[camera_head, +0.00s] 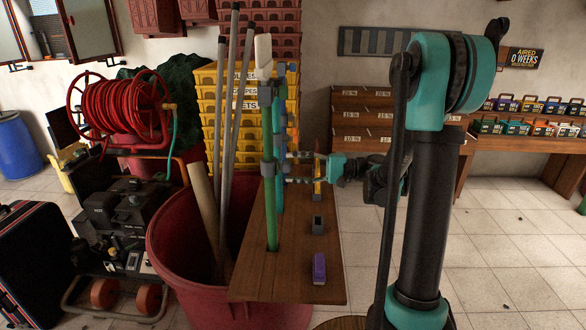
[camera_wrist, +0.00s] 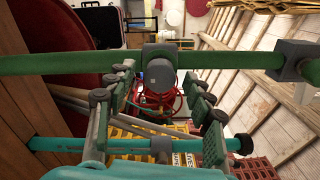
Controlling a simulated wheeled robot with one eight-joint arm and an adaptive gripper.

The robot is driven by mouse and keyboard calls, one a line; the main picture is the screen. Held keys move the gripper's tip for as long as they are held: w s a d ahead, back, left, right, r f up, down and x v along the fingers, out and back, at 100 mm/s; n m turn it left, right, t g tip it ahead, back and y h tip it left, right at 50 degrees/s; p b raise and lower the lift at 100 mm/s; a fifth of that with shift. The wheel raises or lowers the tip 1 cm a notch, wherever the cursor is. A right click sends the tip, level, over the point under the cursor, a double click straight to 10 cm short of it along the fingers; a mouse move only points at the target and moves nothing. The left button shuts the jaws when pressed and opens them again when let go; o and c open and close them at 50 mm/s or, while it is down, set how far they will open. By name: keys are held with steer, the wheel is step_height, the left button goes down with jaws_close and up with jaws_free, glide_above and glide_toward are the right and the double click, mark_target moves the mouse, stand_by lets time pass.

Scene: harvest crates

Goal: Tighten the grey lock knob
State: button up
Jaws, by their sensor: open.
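A green pole (camera_head: 270,215) stands upright from a wooden tabletop (camera_head: 265,275). It also crosses the wrist view (camera_wrist: 75,63) from side to side. A grey collar sits on this pole, and the rounded grey lock knob (camera_wrist: 160,76) stands out from it towards the wrist camera. My gripper (camera_head: 288,168) reaches in from the right at the pole. In the wrist view its two fingers are spread on either side of the knob, with gaps showing. A second, teal pole (camera_wrist: 80,144) runs alongside, nearer the bottom of the wrist view, with another grey fitting on it.
Yellow crates (camera_head: 207,105) are stacked behind. A red hose reel (camera_head: 120,105) stands left.

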steer(key=d, duration=1.1)
steer(key=shift+s+d, duration=0.2)
